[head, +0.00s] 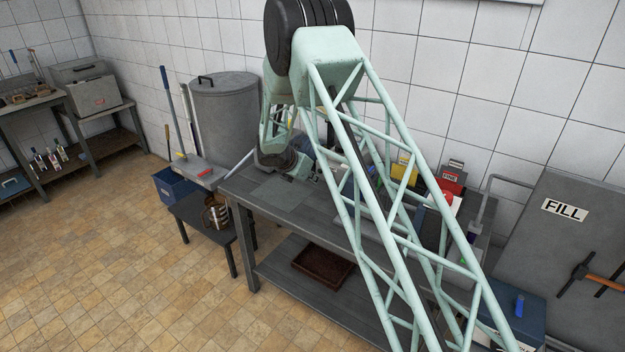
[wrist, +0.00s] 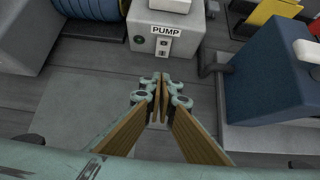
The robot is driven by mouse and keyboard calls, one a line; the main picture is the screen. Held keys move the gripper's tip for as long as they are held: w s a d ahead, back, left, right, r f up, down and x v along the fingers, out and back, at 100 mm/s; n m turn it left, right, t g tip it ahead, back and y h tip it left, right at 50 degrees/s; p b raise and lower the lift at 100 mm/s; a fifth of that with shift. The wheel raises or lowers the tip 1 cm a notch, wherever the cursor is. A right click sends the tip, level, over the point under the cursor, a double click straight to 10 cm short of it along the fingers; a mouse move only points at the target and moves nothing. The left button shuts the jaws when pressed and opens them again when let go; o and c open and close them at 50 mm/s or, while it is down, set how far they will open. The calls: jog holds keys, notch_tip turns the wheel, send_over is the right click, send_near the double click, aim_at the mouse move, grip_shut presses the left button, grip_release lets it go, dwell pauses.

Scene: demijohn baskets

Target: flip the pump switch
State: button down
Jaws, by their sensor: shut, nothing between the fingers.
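The grey pump box (wrist: 143,40) stands at the top middle of the wrist view, with a black-on-white PUMP label (wrist: 166,30) on its front. A small pale switch plate (wrist: 162,46) sits just below the label; I cannot tell which way the switch is set. My gripper (wrist: 161,82) is shut and empty, its fingertips together just below the plate in the picture, with a gap showing between them and the box. In the head view my arm hides most of this spot, and I cannot make out the switch there.
A dark blue box-shaped thing (wrist: 265,85) stands close on the right in the wrist view, and a blue ribbed coil (wrist: 88,8) lies at top left. The workbench (head: 270,200) has a bare stretch at its left end. A FILL panel (head: 560,260) stands at right.

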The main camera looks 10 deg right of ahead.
jog(key=x, duration=0.7)
jog(key=shift+w+d+f+b, duration=0.15)
jog(key=shift+w+f+b, duration=0.05)
jog(key=shift+f+b, duration=0.1)
jog(key=shift+w+d, duration=1.25)
jog(key=shift+w, duration=0.1)
jog(key=shift+d+f+b, duration=0.2)
jog(key=shift+d+b, duration=0.05)
jog(key=shift+b, duration=0.65)
jog(key=shift+w+a, duration=0.1)
jog(key=shift+a, duration=0.1)
jog(key=shift+r, duration=0.3)
